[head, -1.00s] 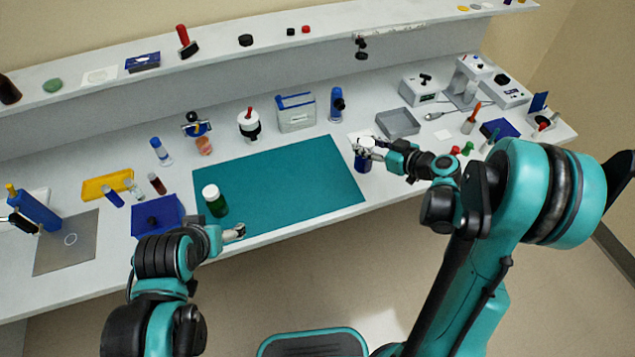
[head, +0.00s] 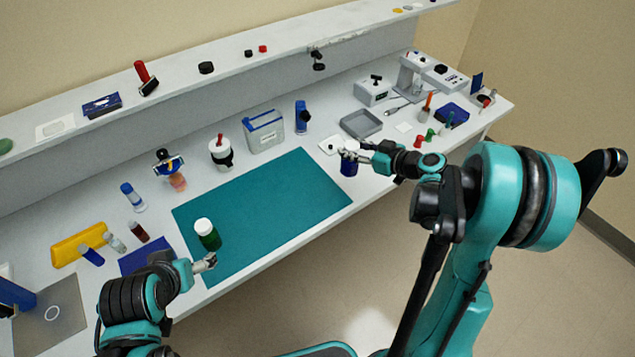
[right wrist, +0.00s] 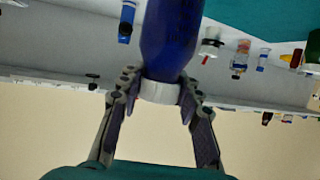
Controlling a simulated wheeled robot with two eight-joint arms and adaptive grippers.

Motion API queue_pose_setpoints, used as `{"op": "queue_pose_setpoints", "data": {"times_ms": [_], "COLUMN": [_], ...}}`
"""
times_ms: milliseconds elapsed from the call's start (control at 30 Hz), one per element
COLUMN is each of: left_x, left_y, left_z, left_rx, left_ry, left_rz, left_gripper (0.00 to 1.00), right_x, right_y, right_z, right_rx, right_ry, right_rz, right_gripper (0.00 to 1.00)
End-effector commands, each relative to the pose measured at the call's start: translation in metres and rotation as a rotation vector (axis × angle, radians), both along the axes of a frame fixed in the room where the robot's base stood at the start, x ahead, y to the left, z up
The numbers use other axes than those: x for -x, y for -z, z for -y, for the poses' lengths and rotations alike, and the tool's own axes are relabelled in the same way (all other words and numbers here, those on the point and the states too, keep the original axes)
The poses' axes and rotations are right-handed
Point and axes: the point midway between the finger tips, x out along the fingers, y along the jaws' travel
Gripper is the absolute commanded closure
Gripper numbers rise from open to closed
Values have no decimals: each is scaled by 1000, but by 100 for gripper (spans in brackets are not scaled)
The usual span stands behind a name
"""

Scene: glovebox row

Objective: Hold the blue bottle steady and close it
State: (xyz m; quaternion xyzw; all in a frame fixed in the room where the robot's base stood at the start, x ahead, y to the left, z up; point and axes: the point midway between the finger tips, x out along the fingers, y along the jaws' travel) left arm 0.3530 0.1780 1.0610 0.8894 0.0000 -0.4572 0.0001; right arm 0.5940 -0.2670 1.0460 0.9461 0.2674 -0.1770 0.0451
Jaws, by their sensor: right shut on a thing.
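The blue bottle (head: 348,168) stands upright on the bench, right of the teal mat, with a white cap at its mouth. My right gripper (head: 350,154) is at its top. In the right wrist view, where the scene looks upside down, the blue bottle (right wrist: 172,40) has the white cap (right wrist: 160,91) against its neck, between the two fingers of my right gripper (right wrist: 160,88). They are shut on the cap. How tightly the cap sits cannot be seen. My left gripper (head: 207,263) is at the mat's front left, away from the blue bottle; its jaw opening is unclear.
A green bottle with a white cap (head: 207,235) stands on the teal mat (head: 270,210) close to my left gripper. The mat's middle is clear.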

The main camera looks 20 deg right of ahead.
Motion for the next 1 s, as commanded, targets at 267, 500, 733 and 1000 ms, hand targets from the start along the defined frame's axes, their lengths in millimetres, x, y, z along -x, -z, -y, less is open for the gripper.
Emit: {"op": "queue_pose_setpoints", "data": {"times_ms": [267,500,733,1000], "left_x": [0,0,0,0], "left_y": [22,29,28,36], "left_z": [0,0,0,0], "left_rx": [0,0,0,0], "left_ry": [0,0,0,0], "left_rz": [0,0,0,0], "left_gripper": [20,20,20,20], "right_x": [-12,-18,-18,-18], "right_y": [41,57,57,72], "right_z": [-63,-91,-92,-92], "right_rx": [0,0,0,0], "right_ry": [-5,-1,1,1], "right_rz": [0,0,0,0], "right_gripper": [100,100,100,100]}}
